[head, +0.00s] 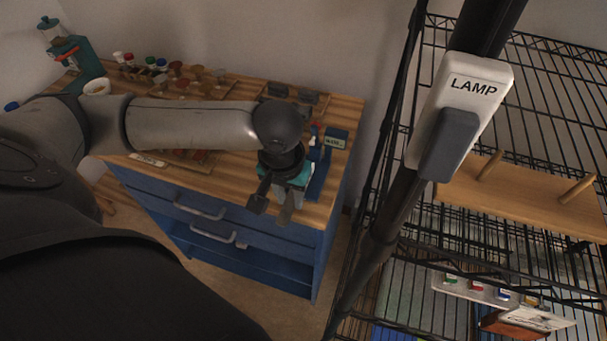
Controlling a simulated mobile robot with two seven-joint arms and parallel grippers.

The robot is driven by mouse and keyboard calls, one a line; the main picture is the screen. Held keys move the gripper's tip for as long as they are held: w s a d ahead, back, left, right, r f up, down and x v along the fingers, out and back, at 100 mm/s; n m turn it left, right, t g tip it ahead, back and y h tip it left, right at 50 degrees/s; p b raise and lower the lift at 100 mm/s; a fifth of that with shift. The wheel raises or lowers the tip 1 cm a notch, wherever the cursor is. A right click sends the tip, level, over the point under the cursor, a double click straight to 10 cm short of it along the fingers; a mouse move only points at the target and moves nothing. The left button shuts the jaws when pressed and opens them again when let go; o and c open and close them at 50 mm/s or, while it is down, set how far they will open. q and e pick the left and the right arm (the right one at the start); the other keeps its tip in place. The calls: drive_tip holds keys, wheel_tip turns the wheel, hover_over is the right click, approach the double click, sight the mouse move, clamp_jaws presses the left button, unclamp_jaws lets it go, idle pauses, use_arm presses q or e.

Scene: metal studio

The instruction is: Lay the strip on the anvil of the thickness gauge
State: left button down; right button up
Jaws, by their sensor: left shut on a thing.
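My left gripper (272,206) reaches over the front right of the wooden bench top, its fingers pointing down past the front edge. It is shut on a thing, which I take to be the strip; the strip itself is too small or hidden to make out. The thickness gauge appears to be the blue device with a small display (335,142) at the right end of the bench, just behind and to the right of the gripper. Its anvil cannot be made out, as my wrist and gripper cover part of that area. My right gripper is not in view.
The bench (345,108) has blue drawers with grey handles (200,208). Jars, small dishes and trays crowd its back; a teal machine (80,60) stands back left. A black wire rack (520,75) and a post with a LAMP switch (462,105) stand close on the right.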

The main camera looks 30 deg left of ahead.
use_arm(q)
drive_tip(key=w, duration=0.2)
drive_tip(key=w+a, duration=0.1)
drive_tip(key=w, duration=0.5)
drive_tip(key=shift+a+b, duration=0.4)
drive_tip(key=shift+f+b, duration=0.45)
drive_tip(key=shift+f, duration=1.35)
drive_tip(key=c, duration=0.6)
unclamp_jaws()
drive_tip(key=shift+f, duration=0.1)
drive_tip(key=shift+c, duration=0.2)
wheel_tip(320, 180, up, 12)
drive_tip(key=s+p, duration=0.1)
drive_tip(key=p, duration=0.2)
drive_tip(key=shift+s, duration=0.2)
drive_tip(key=shift+d, duration=0.1)
